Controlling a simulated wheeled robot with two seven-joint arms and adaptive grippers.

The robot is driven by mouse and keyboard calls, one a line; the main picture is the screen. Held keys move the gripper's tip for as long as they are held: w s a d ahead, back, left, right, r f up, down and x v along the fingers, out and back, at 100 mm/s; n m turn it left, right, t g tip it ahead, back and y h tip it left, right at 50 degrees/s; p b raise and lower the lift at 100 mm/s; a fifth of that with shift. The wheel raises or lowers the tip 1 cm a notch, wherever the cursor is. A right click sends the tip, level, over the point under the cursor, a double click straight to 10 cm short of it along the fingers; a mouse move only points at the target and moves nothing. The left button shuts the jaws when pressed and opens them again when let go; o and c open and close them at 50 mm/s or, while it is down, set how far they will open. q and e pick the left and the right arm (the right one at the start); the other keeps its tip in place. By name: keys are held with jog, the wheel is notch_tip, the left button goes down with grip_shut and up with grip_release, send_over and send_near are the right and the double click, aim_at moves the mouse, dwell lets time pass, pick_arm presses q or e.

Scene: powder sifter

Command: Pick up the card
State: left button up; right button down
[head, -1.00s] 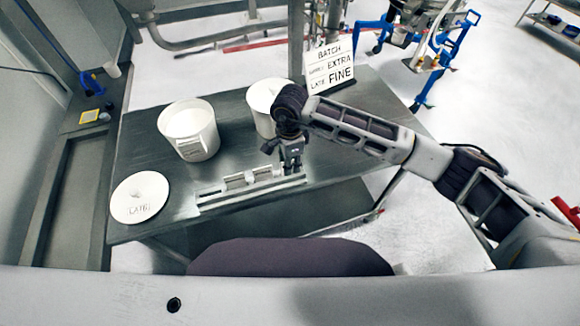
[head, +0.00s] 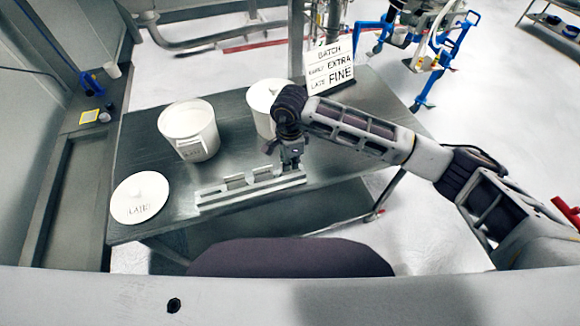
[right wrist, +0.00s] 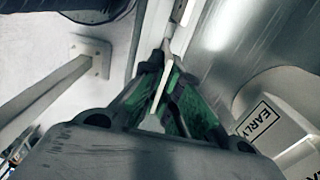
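A pale, thin card (right wrist: 162,84) shows edge-on between the green-padded fingers of my right gripper (right wrist: 165,72) in the right wrist view. The fingers look closed on it from both sides. In the head view my right gripper (head: 291,160) points down at the right end of a grey slotted rack (head: 215,199) on the table. That end of the rack and the card there are mostly hidden by the gripper. Other upright pieces (head: 236,182) stand along the rack to the left. My left gripper is not in view.
A white open tub (head: 187,125) and a second white tub (head: 262,97) stand behind the rack on the metal table (head: 140,160). A lid (head: 139,198) marked LATE lies at left. A batch sign (head: 330,67) stands at the back.

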notch_tip(320, 180, up, 9)
jog(key=shift+f+b, duration=0.1)
jog(key=shift+b, duration=1)
jog(key=shift+r, duration=0.55)
jog(key=shift+r, duration=0.2)
